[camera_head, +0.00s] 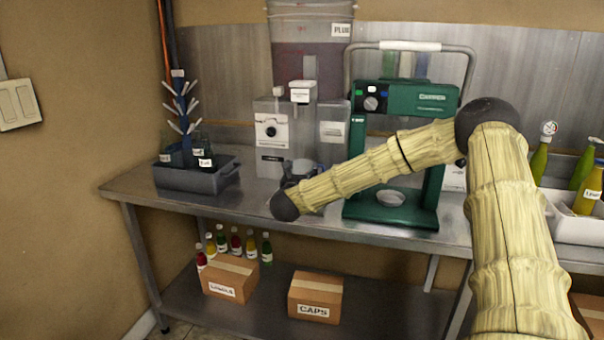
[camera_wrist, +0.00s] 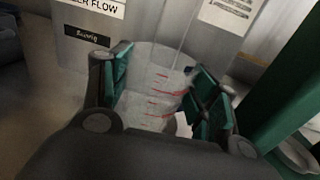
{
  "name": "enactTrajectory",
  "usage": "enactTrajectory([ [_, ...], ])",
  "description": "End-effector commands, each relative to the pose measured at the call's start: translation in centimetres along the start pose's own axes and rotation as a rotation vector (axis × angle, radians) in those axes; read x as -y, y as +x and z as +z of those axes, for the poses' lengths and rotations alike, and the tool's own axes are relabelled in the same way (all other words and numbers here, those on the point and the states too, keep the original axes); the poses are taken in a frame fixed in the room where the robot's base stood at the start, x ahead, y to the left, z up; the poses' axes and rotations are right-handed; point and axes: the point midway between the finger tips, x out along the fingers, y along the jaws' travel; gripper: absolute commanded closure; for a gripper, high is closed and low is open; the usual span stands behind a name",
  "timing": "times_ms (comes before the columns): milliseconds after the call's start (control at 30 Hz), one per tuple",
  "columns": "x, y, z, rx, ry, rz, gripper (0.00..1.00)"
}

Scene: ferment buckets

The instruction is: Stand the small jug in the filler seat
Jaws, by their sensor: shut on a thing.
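The small jug (camera_wrist: 155,103) is clear with red level marks. In the wrist view it stands between the green pads of my gripper (camera_wrist: 163,82), which is shut on it. In the head view my gripper (camera_head: 301,172) is in front of the pale grey filler (camera_head: 270,134), at the bench's middle; the jug is mostly hidden there. The filler's front panel (camera_wrist: 187,25), with a "FLOW" label, is close behind the jug in the wrist view. The filler seat is not clearly seen, and I cannot tell whether the jug touches it.
The green capper (camera_head: 420,105) stands close to the right of my gripper. A grey tub (camera_head: 195,178) with dark bottles is at the bench's left. A large bucket (camera_head: 310,50) is above the filler. A white tray (camera_head: 578,225) with bottles is at the far right.

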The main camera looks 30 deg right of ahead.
Motion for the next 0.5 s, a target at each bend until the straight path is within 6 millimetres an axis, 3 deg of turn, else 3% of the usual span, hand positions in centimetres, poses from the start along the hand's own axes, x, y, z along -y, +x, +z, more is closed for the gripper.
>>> enactTrajectory([
  [500,-0.02,0.0,-0.41,0.0,0.001,0.0,0.62],
])
